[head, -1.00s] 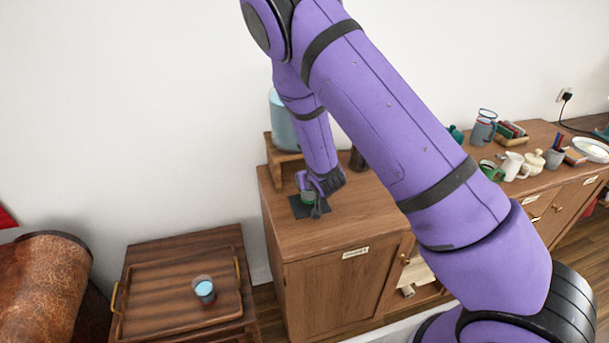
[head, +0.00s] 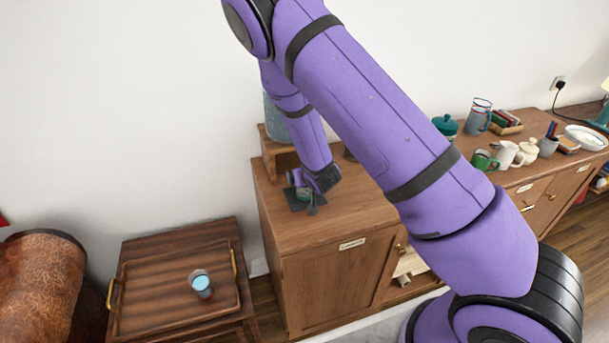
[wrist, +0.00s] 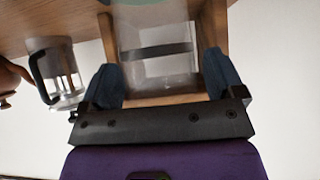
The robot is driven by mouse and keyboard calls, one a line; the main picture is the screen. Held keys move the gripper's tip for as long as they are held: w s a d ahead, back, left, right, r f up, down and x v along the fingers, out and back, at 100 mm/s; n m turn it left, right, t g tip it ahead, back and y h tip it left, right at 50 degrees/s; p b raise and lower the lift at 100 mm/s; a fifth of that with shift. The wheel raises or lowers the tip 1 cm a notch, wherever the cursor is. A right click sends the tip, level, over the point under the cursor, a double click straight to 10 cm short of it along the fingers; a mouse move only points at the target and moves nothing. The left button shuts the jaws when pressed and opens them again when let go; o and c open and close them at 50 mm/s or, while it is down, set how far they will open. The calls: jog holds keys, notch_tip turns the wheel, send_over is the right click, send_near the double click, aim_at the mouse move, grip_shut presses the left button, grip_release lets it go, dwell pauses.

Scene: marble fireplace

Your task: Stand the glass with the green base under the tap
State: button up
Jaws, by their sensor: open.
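The blue dispenser (head: 272,119) sits on a wooden stand (head: 272,152), mostly behind my arm in the head view. The tap is hidden there.
Another glass with a blue base (head: 202,284) stands on a wooden tray (head: 140,310) at lower left. A glass jug with a dark handle (wrist: 57,75) shows at left in the wrist view. Mugs, a teal pot (head: 445,126) and a white plate (head: 587,137) occupy the cabinet's right.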

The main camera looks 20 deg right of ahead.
jog(key=v, duration=1.2)
jog(key=s+d+r+g, duration=0.1)
jog(key=s+r, duration=0.2)
jog(key=r, duration=0.4)
jog(key=s+d+r+m+g, duration=0.1)
jog(key=s+d+r, duration=0.15)
jog(key=r, duration=0.55)
jog(key=s+d+r+g, duration=0.1)
jog(key=s+r, duration=0.2)
jog(key=r, duration=0.4)
jog(key=s+d+r+g, duration=0.1)
jog(key=s+r, duration=0.4)
jog(key=s, duration=0.4)
jog(key=s+d+r+n+g, duration=0.1)
jog(key=s+r, duration=0.5)
jog(key=s, duration=0.4)
jog(key=shift+s+d, duration=0.2)
jog(key=shift+s, duration=0.05)
